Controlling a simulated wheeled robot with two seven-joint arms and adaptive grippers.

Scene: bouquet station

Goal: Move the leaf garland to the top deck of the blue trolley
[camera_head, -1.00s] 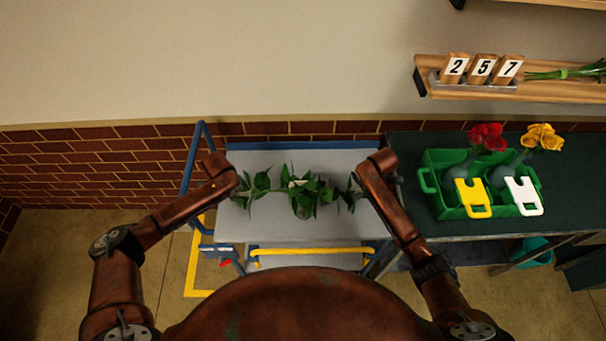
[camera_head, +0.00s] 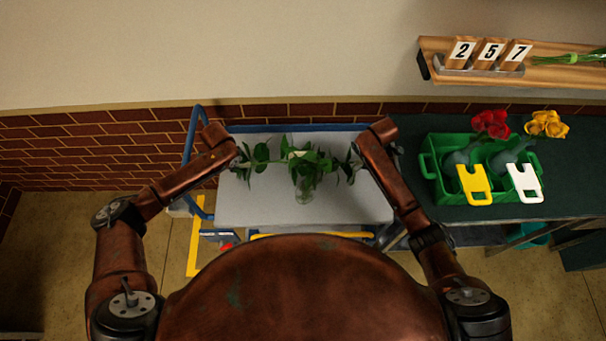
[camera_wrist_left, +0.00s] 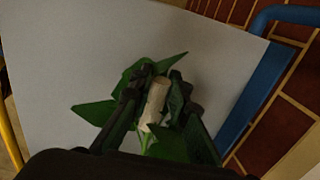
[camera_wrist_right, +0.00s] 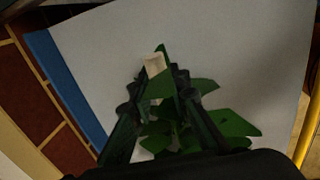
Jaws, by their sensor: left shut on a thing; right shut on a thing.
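The leaf garland (camera_head: 305,163) is a green leafy strand stretched between my two grippers over the blue trolley's pale grey top deck (camera_head: 260,205). My left gripper (camera_head: 240,163) is shut on its left end; the left wrist view shows a pale stub (camera_wrist_left: 155,102) between the fingers. My right gripper (camera_head: 357,160) is shut on the right end, with a similar pale stub (camera_wrist_right: 154,66) in the right wrist view. The garland's middle hangs lower than its ends. I cannot tell whether it touches the deck.
A dark table (camera_head: 415,215) stands right of the trolley. A wooden shelf (camera_head: 545,75) with number blocks is on the wall. The trolley's blue handle (camera_head: 190,150) rises at left.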

